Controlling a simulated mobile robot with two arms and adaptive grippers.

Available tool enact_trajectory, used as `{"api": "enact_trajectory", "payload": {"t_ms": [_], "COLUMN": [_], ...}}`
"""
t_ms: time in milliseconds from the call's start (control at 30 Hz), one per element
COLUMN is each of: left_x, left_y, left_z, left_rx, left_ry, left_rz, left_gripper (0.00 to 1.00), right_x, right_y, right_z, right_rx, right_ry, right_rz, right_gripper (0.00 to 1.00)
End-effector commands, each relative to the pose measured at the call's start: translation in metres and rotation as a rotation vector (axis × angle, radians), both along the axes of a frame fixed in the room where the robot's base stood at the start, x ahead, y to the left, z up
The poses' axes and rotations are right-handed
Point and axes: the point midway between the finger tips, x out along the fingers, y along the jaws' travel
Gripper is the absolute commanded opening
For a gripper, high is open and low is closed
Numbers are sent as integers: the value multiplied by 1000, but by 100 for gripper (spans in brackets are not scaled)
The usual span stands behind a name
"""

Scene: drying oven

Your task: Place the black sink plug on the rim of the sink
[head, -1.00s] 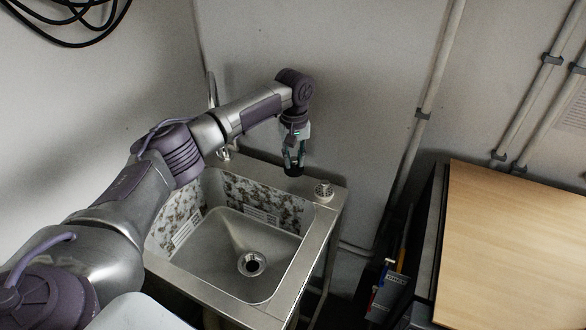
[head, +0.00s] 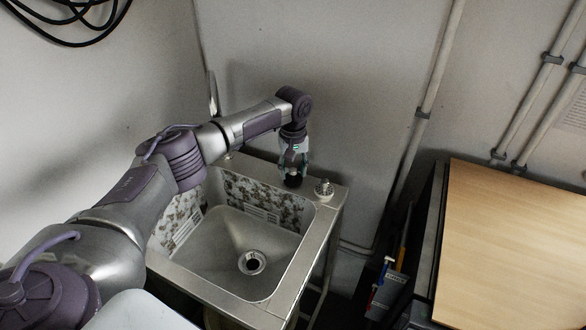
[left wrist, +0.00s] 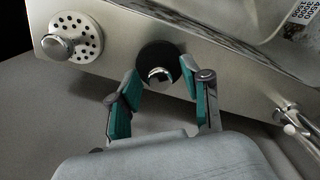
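The black sink plug (head: 293,182) lies flat on the back rim of the steel sink (head: 325,222), near its right corner. In the left wrist view the plug (left wrist: 147,54) is a black disc with a shiny metal knob on the steel rim (left wrist: 112,57). My left gripper (head: 294,168) is just above the plug, pointing down. In the left wrist view its two fingers (left wrist: 160,80) are spread on either side of the knob, with gaps between. My right gripper does not show in either view.
A round perforated strainer with a knob (head: 323,190) sits on the rim right of the plug; it also shows in the left wrist view (left wrist: 72,37). The basin has an open drain (head: 251,263). A tap (head: 212,95) stands behind. A wooden-topped table (head: 515,245) is at right.

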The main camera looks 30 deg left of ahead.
Motion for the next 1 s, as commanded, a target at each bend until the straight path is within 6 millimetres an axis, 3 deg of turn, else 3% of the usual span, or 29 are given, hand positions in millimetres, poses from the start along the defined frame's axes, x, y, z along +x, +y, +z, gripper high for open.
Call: {"api": "enact_trajectory", "payload": {"t_ms": [233, 367, 800, 1000], "left_x": [0, 1, 1, 1], "left_y": [1, 0, 0, 0], "left_z": [2, 14, 101, 121], "left_rx": [1, -1, -1, -1], "left_ry": [-1, -3, -3, -1], "left_rz": [0, 0, 1, 1], "left_gripper": [48, 48, 48, 48], "right_x": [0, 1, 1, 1], "right_y": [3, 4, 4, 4], "right_z": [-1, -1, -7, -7], "right_rx": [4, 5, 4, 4], "right_ry": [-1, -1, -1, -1], "right_rz": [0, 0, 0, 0], "right_gripper": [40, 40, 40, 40]}}
